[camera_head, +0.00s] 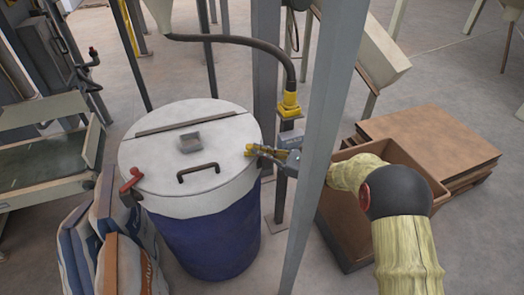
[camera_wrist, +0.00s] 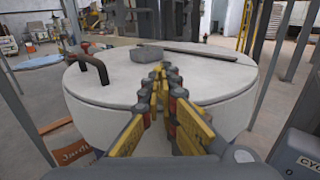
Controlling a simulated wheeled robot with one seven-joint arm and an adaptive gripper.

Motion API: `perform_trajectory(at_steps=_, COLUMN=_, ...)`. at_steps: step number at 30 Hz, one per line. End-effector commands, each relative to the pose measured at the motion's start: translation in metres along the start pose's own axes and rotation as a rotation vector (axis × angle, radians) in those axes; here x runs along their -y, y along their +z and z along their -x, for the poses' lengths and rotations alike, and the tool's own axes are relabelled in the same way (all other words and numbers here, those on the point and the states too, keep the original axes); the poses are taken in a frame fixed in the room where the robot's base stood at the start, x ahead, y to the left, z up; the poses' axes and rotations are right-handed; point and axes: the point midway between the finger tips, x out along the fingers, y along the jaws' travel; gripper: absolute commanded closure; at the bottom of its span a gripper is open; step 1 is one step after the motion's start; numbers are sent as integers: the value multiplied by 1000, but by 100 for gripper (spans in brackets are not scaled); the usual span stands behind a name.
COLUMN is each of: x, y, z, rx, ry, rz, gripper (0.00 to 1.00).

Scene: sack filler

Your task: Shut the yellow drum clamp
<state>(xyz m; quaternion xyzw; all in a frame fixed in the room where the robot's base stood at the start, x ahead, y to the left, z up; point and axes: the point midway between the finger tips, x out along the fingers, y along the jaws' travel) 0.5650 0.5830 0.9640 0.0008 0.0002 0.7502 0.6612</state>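The drum (camera_head: 212,238) is blue with a pale grey lid (camera_head: 160,165), and the lid fills the middle of the wrist view (camera_wrist: 105,82). A red clamp (camera_head: 131,180) sits at the rim's left side. My gripper (camera_head: 250,150) is at the rim's right side, low over the lid edge. Its yellow-sided fingers (camera_wrist: 166,72) point across the lid and run close together at the tips. I cannot tell whether they touch or hold something. I cannot pick out the yellow clamp apart from the yellow fingers; it may be hidden by them.
A grey post (camera_head: 326,125) stands close in front of my arm. A black hose (camera_head: 245,42) with a yellow end passes behind the drum. Sacks (camera_head: 112,235) lean at its left. A brown bin (camera_head: 345,225) and stacked boards (camera_head: 432,140) are at the right.

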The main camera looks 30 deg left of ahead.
Motion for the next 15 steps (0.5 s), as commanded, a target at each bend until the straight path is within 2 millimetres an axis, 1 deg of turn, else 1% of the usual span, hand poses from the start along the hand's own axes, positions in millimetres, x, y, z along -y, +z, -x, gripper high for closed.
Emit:
perform_trajectory(at_steps=3, x=-2, y=1, z=-6, rx=0, ry=7, rz=0, gripper=100)
perform_trajectory(at_steps=15, x=0, y=0, z=-15, rx=0, ry=12, rz=1, gripper=100)
